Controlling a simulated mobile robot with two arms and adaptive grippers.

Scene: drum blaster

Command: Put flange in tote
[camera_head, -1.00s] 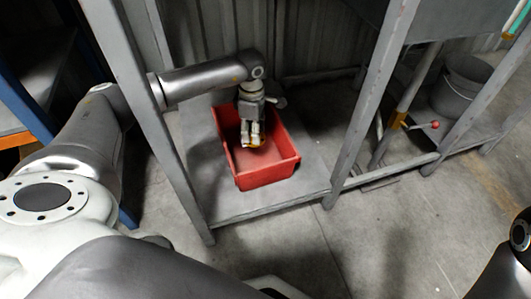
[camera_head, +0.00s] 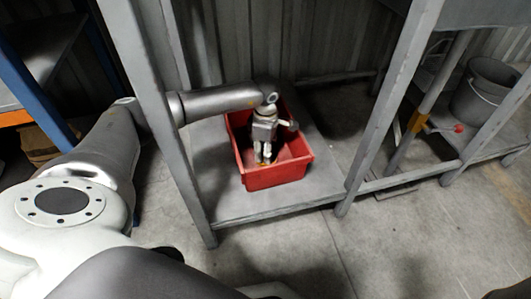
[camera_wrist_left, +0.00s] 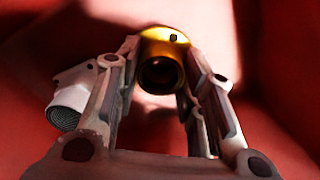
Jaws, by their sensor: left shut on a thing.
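The red tote (camera_head: 279,178) sits on the grey lower shelf, open side up. My left gripper (camera_head: 264,158) points down inside the tote's opening. It is shut on the flange, a yellow-gold ring-like piece (camera_wrist_left: 163,58) with a dark round hole, held between the fingertips in the left wrist view. Red tote walls fill the background of the wrist view. I cannot tell whether the flange touches the tote floor. My right gripper is out of view.
Grey rack posts (camera_head: 392,95) stand on both sides of the tote, and my left arm reaches in behind the near left post. The shelf (camera_head: 270,207) is bare in front of the tote. A grey bucket (camera_head: 487,92) stands at the right.

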